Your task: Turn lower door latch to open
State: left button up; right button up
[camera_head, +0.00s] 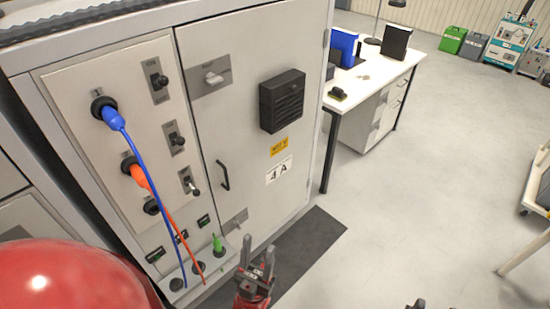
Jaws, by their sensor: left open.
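The grey cabinet door (245,125) is shut. Its lower door latch (236,220) is a small metal plate low on the door, and its handle is too small for me to tell its angle. The upper latch (212,78) has a light handle lying roughly level on a metal plate. A black pull handle (223,175) is between them at the door's left side. My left gripper (257,254) is open and empty, fingers up, just below the lower latch in the picture and seemingly apart from it. Dark tips at the bottom edge look like my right gripper (418,304), mostly out of frame.
Left of the door, a panel holds a blue plug (113,117) and an orange plug (139,175) with hanging cables, and switches. A black vent box (282,101) juts from the door. A dark mat (300,247) lies before it.

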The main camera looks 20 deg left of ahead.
aim_at(236, 223)
jog(key=u, duration=1.05)
